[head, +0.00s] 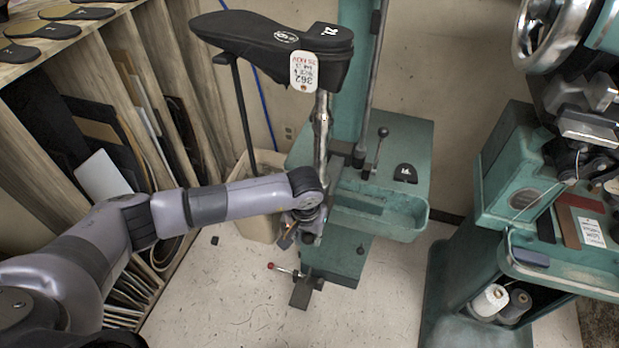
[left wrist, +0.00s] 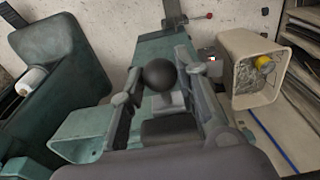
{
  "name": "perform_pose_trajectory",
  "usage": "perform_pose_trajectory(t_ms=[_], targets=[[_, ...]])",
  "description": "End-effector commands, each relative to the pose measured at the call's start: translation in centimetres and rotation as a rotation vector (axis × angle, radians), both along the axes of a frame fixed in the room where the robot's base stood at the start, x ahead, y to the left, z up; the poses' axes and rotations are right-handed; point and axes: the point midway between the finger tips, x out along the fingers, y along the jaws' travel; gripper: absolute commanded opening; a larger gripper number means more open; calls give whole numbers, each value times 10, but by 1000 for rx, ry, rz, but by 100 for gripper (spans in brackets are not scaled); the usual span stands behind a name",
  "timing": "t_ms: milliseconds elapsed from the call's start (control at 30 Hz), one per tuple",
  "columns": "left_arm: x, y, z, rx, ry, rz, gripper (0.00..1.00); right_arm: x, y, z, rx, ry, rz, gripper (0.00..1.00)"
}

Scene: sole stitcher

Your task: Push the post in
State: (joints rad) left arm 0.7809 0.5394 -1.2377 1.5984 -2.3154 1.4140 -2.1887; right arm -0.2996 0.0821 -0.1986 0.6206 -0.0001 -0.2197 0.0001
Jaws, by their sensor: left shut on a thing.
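A metal post (head: 322,140) stands upright on the green machine and carries a black foot-shaped form (head: 275,38) with a 362 tag. My left gripper (head: 303,236) is low beside the machine's front, below the post and left of the green tray. In the left wrist view its two fingers (left wrist: 158,80) lie on either side of a round black knob (left wrist: 159,74), shut on it. The knob is mostly hidden by the gripper in the head view. My right gripper is out of view.
The machine's green tray (head: 380,219) is right of the gripper. A red-knobbed pedal lever (head: 283,268) is below. A beige bin (head: 262,220) stands behind my forearm. Another green machine (head: 510,190) is at right, with open floor between.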

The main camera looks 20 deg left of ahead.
Motion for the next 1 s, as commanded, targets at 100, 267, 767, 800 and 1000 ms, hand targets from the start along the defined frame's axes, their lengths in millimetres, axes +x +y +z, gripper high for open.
perform_pose_trajectory(t_ms=[100,267,767,800,1000], targets=[[0,0,0,1,1,0,12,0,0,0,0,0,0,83],[0,0,0,1,1,0,1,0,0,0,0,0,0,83],[20,0,-2,2,-5,1,0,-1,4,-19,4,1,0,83],[23,0,-2,1,-5,2,0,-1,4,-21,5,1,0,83],[34,-1,-2,1,-5,2,0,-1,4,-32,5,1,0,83]])
